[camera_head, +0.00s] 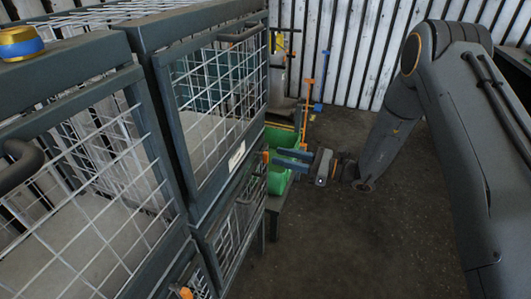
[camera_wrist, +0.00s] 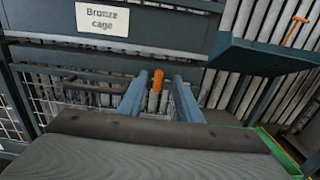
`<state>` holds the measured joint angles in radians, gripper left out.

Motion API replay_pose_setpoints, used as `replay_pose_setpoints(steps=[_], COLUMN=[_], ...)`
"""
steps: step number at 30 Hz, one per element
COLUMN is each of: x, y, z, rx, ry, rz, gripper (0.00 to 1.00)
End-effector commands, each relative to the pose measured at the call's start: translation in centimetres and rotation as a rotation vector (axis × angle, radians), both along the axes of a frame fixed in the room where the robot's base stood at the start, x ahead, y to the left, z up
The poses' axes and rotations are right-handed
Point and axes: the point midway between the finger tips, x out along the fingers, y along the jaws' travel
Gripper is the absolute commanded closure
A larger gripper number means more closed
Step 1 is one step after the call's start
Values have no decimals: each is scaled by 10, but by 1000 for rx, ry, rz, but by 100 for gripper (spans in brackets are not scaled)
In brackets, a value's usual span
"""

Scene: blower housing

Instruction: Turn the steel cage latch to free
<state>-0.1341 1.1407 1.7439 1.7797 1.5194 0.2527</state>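An orange-tipped latch handle (camera_wrist: 157,80) stands upright in the wrist view, below a sign reading "Bronze cage" (camera_wrist: 102,20). No steel cage label is readable. My gripper (camera_wrist: 158,90) is open, with one blue finger on each side of the orange tip; I cannot tell whether either touches it. In the head view my gripper (camera_head: 278,158) is at the far right corner of the cages, beside a small orange piece (camera_head: 265,157). Another orange piece (camera_head: 186,292) shows at the bottom edge, on a nearer cage. The latch's pivot is not clearly visible.
Stacked mesh cages with dark frames (camera_head: 190,150) fill the left. Green bins (camera_head: 279,178) stand just behind my gripper. A blue and yellow round object (camera_head: 20,43) sits on the near cage top. The floor (camera_head: 340,240) to the right is clear.

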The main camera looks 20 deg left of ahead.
Motion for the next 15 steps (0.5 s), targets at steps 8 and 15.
replay_pose_setpoints(steps=[8,15], x=[1,4], y=[44,62], z=[1,0], rx=[-2,-3], ry=[-2,-1], rz=[5,3], gripper=[69,69])
